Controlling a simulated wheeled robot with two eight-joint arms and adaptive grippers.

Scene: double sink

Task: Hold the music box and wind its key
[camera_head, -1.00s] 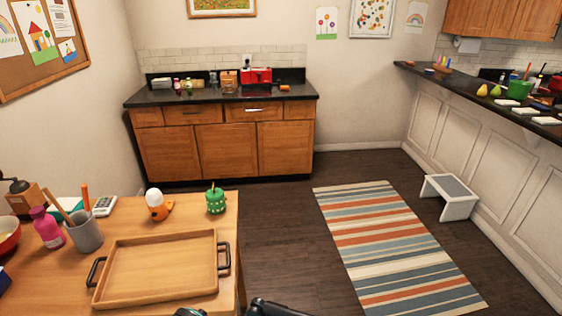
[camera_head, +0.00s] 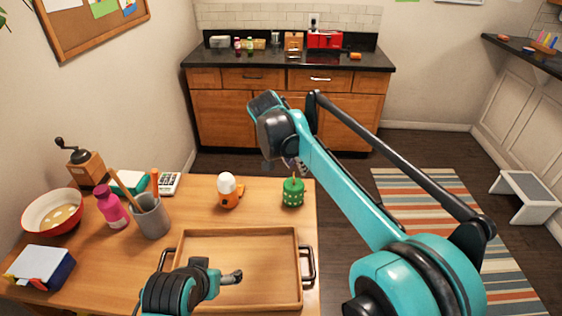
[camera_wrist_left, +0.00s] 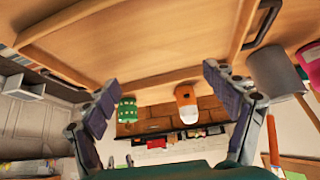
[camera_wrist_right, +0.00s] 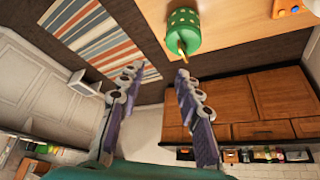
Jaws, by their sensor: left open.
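A green dotted cylinder with a thin peg on top (camera_head: 293,191) stands at the table's far right corner; I cannot tell for sure that it is the music box. It also shows in the right wrist view (camera_wrist_right: 183,30), just beyond my right gripper (camera_wrist_right: 158,73), whose fingers are apart and empty. In the head view that gripper is mostly hidden behind my arm, near the cylinder. The left wrist view shows the cylinder too (camera_wrist_left: 127,110). My left gripper (camera_wrist_left: 160,76) is open and empty over the wooden tray (camera_head: 237,242).
An orange object with a white dome (camera_head: 229,190) stands left of the cylinder. A grey cup (camera_head: 151,217), pink bottle (camera_head: 111,208), red bowl (camera_head: 40,222) and wooden grinder (camera_head: 84,166) are on the left of the table. The tray is empty.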

